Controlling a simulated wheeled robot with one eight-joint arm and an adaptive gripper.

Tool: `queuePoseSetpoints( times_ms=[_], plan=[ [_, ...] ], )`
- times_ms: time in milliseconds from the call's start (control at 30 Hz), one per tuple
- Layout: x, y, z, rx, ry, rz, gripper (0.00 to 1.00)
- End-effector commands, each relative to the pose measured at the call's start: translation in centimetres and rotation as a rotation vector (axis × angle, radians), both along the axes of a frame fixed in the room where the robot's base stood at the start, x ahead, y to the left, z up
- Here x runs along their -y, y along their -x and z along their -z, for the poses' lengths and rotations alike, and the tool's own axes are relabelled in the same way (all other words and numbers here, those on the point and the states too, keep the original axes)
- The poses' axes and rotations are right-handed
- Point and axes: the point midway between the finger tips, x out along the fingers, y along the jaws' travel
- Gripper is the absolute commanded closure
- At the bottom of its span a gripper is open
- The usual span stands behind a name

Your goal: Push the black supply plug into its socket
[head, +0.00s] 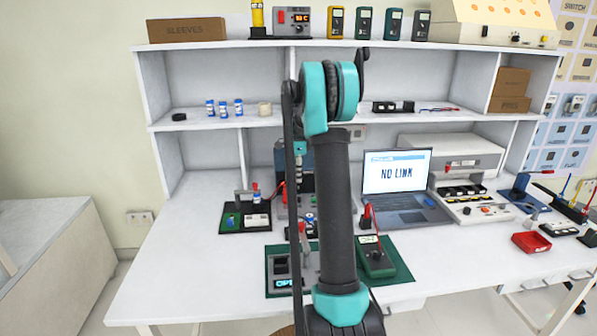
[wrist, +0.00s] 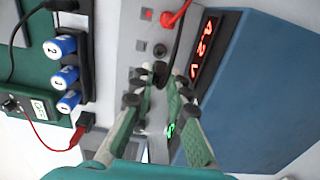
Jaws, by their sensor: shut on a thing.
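The power supply stands on the bench. In the wrist view its grey front panel (wrist: 138,45) fills the middle, with red lit digits (wrist: 205,45) on its display. A red plug (wrist: 176,17) with a red cable sits at the panel's top. A dark round socket (wrist: 160,50) shows below it. My gripper (wrist: 160,76) has its two green fingers closed together at the panel, shut on the black supply plug, which is mostly hidden between the tips. A black cable (wrist: 176,48) runs up from there. Whether the plug is seated cannot be told. In the head view my arm hides most of the supply.
In the head view a laptop (head: 400,180) reads "NO LINK", and a green multimeter (head: 375,258) stands on a green mat. The bench's left front is clear.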

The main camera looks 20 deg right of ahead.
Motion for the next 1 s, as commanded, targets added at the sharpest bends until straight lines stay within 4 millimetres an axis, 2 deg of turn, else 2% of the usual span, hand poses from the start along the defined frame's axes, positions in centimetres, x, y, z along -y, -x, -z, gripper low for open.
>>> queuePoseSetpoints(
  times_ms=[400,1000],
  plan=[
    [0.0,0.0,2.9,0.0,0.0,0.0,1.0],
    [0.0,0.0,3.3,0.0,0.0,0.0,1.0]
  ],
)
